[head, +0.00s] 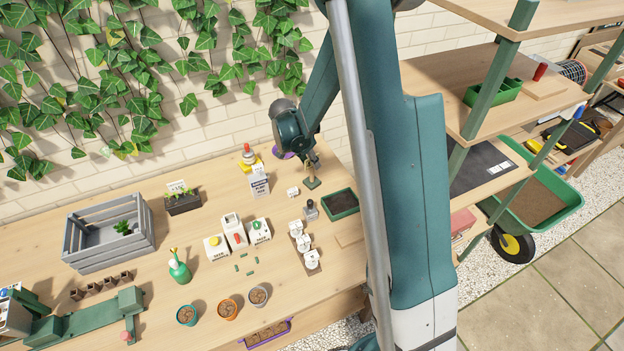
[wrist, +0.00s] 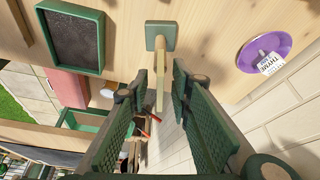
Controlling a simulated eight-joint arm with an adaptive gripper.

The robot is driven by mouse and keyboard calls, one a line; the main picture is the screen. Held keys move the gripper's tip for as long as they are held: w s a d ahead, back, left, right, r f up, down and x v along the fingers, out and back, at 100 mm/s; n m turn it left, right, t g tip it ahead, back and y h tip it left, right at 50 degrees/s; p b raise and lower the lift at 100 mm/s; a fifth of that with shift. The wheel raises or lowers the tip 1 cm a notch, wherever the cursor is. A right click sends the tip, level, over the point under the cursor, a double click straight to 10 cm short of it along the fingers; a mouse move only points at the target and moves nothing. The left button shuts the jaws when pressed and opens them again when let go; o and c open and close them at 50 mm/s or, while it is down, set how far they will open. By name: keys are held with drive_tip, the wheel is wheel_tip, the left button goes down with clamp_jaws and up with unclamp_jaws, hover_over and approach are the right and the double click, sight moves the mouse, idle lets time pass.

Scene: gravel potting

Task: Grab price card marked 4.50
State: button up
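My gripper (head: 313,163) is over the back right of the bench. In the wrist view my gripper (wrist: 161,78) is open, its two fingers on either side of a thin pale wooden piece (wrist: 160,92). That piece stands on a small square green base (wrist: 160,36); a gap shows on both sides of it. No price marked 4.50 can be read in either view. A white card (wrist: 269,64) lettered THYME is at a purple saucer (wrist: 252,49); its smaller print is unclear. Another white card (head: 176,186) is at the black planter (head: 183,205), its lettering too small to read.
A green-rimmed dark tray (head: 340,204) is right of the base, also in the wrist view (wrist: 74,38). White boxes (head: 235,231), a potting mix bag (head: 259,184), a spray bottle (head: 179,268) and a grey crate (head: 108,238) stand to the left. Wall runs behind.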

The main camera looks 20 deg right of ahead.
idle(0.5)
clamp_jaws()
drive_tip(key=shift+r, duration=0.1)
drive_tip(key=shift+r, duration=4.9)
